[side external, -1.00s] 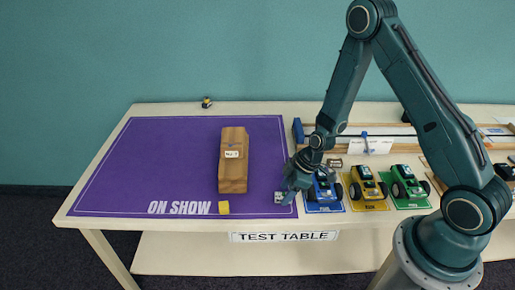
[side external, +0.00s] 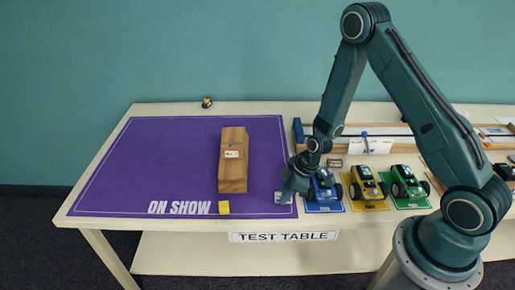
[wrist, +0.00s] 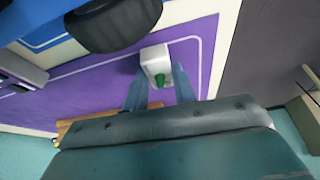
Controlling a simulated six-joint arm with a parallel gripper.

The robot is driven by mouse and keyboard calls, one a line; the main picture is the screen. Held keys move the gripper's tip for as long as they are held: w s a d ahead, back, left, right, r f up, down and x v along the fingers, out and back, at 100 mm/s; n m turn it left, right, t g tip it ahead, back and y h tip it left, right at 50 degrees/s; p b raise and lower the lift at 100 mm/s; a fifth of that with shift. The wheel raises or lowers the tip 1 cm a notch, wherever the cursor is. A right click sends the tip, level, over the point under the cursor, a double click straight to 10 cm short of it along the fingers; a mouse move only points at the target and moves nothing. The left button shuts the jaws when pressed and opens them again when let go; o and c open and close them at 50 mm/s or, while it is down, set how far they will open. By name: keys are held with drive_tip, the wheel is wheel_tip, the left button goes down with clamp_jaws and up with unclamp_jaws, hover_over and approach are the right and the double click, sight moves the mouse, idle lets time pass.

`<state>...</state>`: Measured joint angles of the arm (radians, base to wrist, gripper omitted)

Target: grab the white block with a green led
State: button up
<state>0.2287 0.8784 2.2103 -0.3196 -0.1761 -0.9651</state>
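The white block with a green LED (wrist: 157,62) sits on the purple mat near its right edge, with the green LED on its top. In the side view the small white block (side external: 280,198) is partly hidden by my gripper (side external: 286,190). In the wrist view the two fingers of my gripper (wrist: 158,72) are apart. One is on each side of the block's near end, with the block between or just beyond the tips. I cannot tell whether either finger touches it.
A blue toy car (side external: 322,188) stands just right of my gripper; its dark tyre (wrist: 112,22) is close in the wrist view. Yellow (side external: 368,184) and green (side external: 406,183) cars stand further right.

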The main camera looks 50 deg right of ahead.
drive_tip(key=shift+r, duration=0.15)
wheel_tip(320, 180, up, 20)
idle(1.2)
drive_tip(key=shift+w, duration=0.15)
idle(0.4)
